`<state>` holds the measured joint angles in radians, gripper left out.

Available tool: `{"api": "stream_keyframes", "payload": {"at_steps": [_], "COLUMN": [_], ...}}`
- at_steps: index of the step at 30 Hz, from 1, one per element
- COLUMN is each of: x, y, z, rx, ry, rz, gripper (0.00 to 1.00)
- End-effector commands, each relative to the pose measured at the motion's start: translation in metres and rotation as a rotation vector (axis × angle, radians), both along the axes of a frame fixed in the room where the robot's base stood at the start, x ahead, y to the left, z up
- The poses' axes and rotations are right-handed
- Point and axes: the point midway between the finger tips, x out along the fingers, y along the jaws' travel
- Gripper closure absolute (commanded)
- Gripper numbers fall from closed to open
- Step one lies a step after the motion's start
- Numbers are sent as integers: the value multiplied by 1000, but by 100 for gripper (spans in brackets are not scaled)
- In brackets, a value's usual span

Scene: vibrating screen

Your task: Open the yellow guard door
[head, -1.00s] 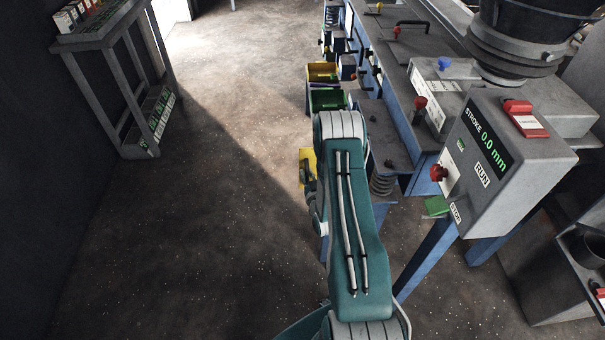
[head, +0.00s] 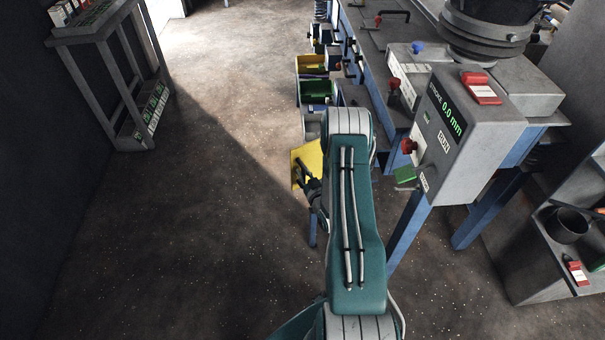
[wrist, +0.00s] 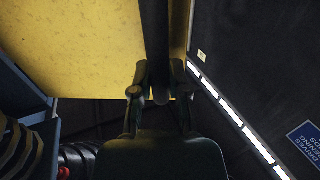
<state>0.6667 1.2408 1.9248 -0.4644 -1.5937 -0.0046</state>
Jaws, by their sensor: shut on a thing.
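The yellow guard door (head: 308,160) shows in the head view just left of my arm, standing out from the blue machine frame, with a dark handle on its face. In the wrist view the yellow panel (wrist: 75,45) fills the upper left. A dark upright handle bar (wrist: 157,35) runs in front of it. My gripper (wrist: 158,85) is shut on this bar, one finger on each side. In the head view my gripper (head: 303,180) is small at the door's lower part, and my arm hides part of the door and its hinge side.
The control box (head: 470,120) with a red knob stands right of my arm, on blue legs. Green (head: 317,90) and yellow (head: 312,65) bins sit beyond the door. A grey shelf (head: 125,70) stands at the far left. The floor (head: 200,220) left of my arm is clear.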

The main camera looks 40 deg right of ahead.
Motion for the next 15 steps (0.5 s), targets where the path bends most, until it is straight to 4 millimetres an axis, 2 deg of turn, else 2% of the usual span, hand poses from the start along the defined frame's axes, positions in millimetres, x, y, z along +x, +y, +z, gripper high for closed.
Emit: {"api": "stream_keyframes", "payload": {"at_steps": [10,11,12,13,15], "x": [-3,-3,-3,-3,-2], "y": [-2,-2,-2,-2,-2], "z": [0,0,0,0,0], "rx": [2,2,2,2,2], "ry": [0,0,0,0,0], "rz": [-9,-9,-9,-8,-7], "gripper": [100,65,48,43,43]}}
